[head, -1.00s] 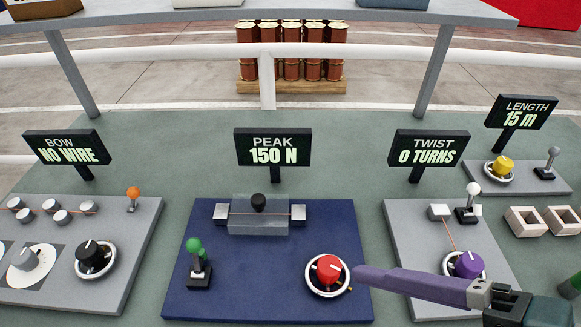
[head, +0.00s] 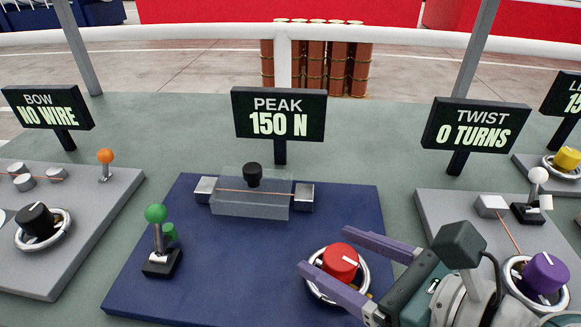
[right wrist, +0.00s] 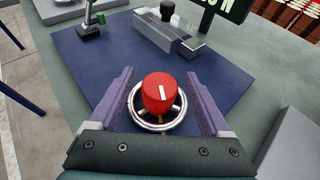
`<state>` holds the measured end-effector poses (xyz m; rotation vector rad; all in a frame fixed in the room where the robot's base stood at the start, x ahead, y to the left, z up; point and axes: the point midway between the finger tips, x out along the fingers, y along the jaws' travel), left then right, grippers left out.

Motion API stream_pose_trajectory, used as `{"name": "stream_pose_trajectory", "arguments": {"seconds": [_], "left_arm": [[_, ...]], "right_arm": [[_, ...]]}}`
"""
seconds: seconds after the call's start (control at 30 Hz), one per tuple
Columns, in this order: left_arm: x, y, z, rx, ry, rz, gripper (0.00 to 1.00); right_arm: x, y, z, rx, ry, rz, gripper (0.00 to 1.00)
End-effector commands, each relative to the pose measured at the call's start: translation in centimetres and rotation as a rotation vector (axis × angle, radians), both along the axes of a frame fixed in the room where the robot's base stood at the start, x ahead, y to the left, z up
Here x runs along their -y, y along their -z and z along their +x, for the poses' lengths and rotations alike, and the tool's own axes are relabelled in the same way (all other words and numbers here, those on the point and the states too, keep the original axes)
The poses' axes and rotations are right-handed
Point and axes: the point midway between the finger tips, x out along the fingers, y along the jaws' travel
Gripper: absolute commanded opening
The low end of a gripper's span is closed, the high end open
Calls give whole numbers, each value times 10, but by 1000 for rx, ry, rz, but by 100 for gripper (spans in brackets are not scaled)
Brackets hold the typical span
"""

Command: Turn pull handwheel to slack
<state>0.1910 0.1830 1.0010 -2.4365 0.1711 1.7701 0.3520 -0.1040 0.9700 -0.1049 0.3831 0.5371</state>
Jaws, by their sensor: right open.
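The pull handwheel, a red knob (head: 341,262) with a white pointer line inside a silver ring, sits at the front right of the blue panel (head: 140,285). It also shows in the right wrist view (right wrist: 158,92), between the fingers. My right gripper (head: 322,257) is open, with its purple fingers on either side of the red knob; I cannot tell whether they touch it. A wire runs across the clear block (head: 250,203) between two metal clamps. The sign behind the panel (head: 279,114) reads PEAK 150 N. My left gripper is not in view.
A green-topped lever (head: 156,214) stands at the panel's left. The bow panel with a black knob (head: 36,220) is at left, its sign reading NO WIRE. The twist panel's purple knob (head: 545,273) is close to my right arm.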

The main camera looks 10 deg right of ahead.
Motion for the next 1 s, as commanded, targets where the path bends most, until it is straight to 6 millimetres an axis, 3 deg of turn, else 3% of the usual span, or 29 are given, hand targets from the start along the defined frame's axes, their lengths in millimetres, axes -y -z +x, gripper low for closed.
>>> {"name": "stream_pose_trajectory", "arguments": {"seconds": [0.2,0.53,1.0], "left_arm": [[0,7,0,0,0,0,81],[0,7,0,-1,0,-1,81],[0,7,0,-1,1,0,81]], "right_arm": [[-13,11,22,1,0,0,81],[-15,12,24,0,-2,-3,81],[-15,12,24,1,-2,-2,30]]}}
